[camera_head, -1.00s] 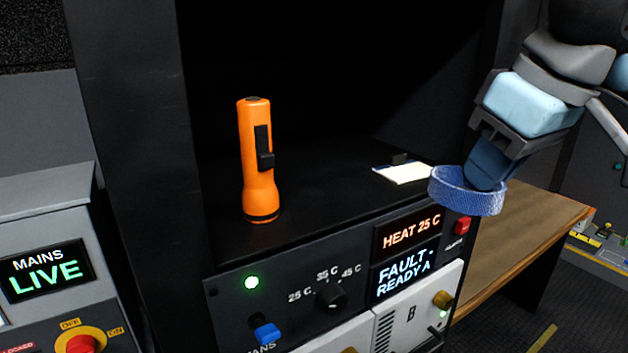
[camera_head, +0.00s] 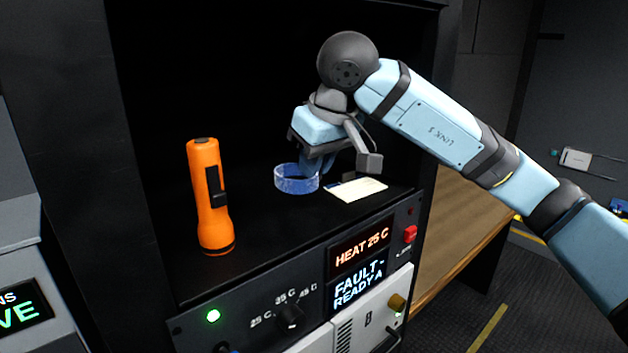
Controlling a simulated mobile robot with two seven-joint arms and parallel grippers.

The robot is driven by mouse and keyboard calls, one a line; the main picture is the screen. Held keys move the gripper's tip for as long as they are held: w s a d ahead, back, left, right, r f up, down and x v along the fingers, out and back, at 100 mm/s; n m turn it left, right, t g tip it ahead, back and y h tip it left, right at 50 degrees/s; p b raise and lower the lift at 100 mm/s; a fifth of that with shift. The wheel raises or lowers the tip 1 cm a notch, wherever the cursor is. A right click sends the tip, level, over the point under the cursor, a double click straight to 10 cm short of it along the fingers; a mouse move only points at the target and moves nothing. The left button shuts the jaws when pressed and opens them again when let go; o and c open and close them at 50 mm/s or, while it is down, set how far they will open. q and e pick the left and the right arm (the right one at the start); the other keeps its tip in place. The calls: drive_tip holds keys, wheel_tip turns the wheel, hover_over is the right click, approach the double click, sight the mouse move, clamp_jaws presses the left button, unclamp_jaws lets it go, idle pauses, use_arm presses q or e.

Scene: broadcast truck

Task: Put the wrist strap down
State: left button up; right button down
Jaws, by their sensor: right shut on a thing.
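The wrist strap (camera_head: 297,181) is a blue ring-shaped band over the black shelf surface, between the orange torch and a white card. My right gripper (camera_head: 318,165) reaches in from the right and is shut on the strap at its back right side. The strap looks level and very low over the shelf; I cannot tell whether it touches the surface. My left gripper is not in view.
An orange torch (camera_head: 207,205) stands upright on the shelf (camera_head: 262,235), left of the strap. A white card (camera_head: 357,190) lies just right of the strap. Below is a control panel (camera_head: 262,318) with lit displays. A wooden bench (camera_head: 455,225) stands at the right.

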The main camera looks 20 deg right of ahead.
sight(315, 207)
drive_tip(key=shift+s+d+f, duration=0.1)
drive_tip(key=shift+d+f, duration=0.1)
drive_tip(key=shift+f, duration=0.4)
wheel_tip(315, 207, down, 2)
drive_tip(key=shift+f+p, duration=0.25)
drive_tip(key=shift+p, duration=0.3)
drive_tip(key=shift+a+f+p, duration=0.15)
drive_tip(key=shift+f+p, duration=0.1)
drive_tip(key=shift+p, duration=0.1)
drive_tip(key=shift+w+f, duration=0.2)
drive_tip(key=shift+f, duration=0.15)
drive_tip(key=shift+f+b, duration=0.25)
drive_tip(key=shift+b, duration=0.15)
drive_tip(key=c, duration=1.2)
unclamp_jaws()
drive_tip(key=shift+r, duration=0.1)
